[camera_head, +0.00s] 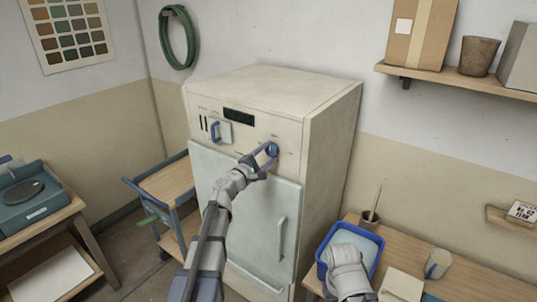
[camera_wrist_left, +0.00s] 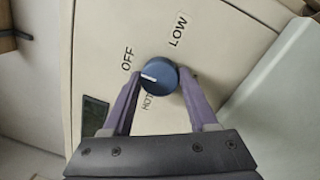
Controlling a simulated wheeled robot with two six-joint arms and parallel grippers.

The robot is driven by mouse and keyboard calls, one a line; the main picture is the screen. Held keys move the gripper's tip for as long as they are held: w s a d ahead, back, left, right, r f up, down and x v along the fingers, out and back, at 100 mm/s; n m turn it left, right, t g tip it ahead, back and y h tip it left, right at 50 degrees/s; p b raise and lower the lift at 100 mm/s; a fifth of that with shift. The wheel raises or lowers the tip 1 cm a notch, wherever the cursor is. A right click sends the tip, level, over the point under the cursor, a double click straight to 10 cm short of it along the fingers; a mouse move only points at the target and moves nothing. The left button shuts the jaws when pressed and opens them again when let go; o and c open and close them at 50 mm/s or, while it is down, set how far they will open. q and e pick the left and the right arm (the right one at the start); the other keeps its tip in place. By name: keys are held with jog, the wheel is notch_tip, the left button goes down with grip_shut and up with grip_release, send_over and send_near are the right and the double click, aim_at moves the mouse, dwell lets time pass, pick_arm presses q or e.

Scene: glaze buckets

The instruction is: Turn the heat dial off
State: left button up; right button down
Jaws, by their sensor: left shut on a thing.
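The round blue heat dial (camera_head: 272,149) is on the upper front panel of the cream kiln cabinet (camera_head: 330,150). My left gripper (camera_wrist_left: 161,82) is shut on the dial, with one purple finger on each side of it in the left wrist view. The dial's white mark points left in that view, between the OFF label (camera_wrist_left: 127,58) and the HOT label (camera_wrist_left: 147,102), closer to OFF. The LOW label (camera_wrist_left: 178,29) is above the dial there. Part of my right arm shows by the blue tray, but its gripper fingers do not show.
A dark display (camera_head: 239,116) and a blue-handled switch (camera_head: 215,131) sit left of the dial. A pale door (camera_head: 235,195) is below. A blue tray (camera_head: 325,258) and a cup (camera_head: 437,264) stand on the right bench. A cart (camera_head: 165,185) is at left.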

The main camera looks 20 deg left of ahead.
dwell(0.4)
pick_arm(q)
jog(key=o, duration=1.4)
jog(key=shift+s, duration=0.1)
jog(key=v, duration=0.7)
jog(key=shift+s+a+f, duration=0.1)
jog(key=shift+s+a, duration=0.05)
jog(key=shift+s, duration=0.1)
